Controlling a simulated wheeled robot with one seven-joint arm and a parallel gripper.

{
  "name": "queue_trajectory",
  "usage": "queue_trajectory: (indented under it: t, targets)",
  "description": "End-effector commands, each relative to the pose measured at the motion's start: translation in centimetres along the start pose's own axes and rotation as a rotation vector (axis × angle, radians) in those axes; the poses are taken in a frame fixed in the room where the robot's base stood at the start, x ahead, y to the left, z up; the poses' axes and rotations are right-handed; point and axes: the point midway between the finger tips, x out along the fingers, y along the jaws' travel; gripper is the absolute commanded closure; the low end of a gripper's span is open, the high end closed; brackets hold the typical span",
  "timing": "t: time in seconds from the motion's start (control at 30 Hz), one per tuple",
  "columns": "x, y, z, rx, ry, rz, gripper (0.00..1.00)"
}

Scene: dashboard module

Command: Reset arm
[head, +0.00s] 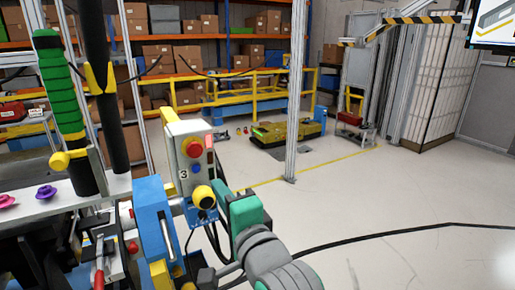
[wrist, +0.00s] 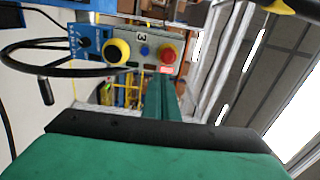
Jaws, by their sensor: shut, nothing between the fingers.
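My gripper (wrist: 160,84) shows in the wrist view as narrow green fingers, closed together with nothing between them. Their tips appear just below the control box in that picture; I cannot tell whether they touch it. In the head view my green and grey arm end (head: 246,214) is at the lower middle, right of the control box (head: 183,157); the fingers are hard to make out there.
A blue fixture (head: 153,225) stands left of my arm. A green-wrapped post (head: 60,85) and a workbench are at the left. A metal post (head: 296,90) rises behind. Open floor (head: 400,210) lies to the right, crossed by a black cable.

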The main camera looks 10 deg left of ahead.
Motion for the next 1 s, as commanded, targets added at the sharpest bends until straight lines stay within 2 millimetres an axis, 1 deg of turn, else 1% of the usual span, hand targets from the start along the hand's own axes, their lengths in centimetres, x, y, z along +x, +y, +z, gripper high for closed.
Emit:
queue_trajectory:
  t: [0.03, 0.27, 0.4, 0.47, 0.6, 0.77, 0.8, 0.87, 1.0]
  targets:
    - [0.2, 1.9, -0.5, -0.004, 0.016, 0.010, 1.00]
    - [0.2, 9.2, -2.5, -0.078, 0.098, 0.025, 1.00]
    - [-0.5, 13.7, -3.3, -0.135, 0.148, 0.045, 1.00]
    - [-1.0, 15.6, -3.6, -0.163, 0.171, 0.055, 1.00]
    - [-2.5, 20.0, -4.1, -0.234, 0.222, 0.086, 1.00]
    - [-4.8, 24.9, -4.2, -0.326, 0.275, 0.131, 1.00]
    - [-5.5, 26.0, -4.2, -0.351, 0.288, 0.144, 1.00]
    - [-6.5, 27.7, -4.0, -0.389, 0.305, 0.164, 1.00]
    - [-9.3, 31.5, -3.6, -0.486, 0.340, 0.216, 1.00]
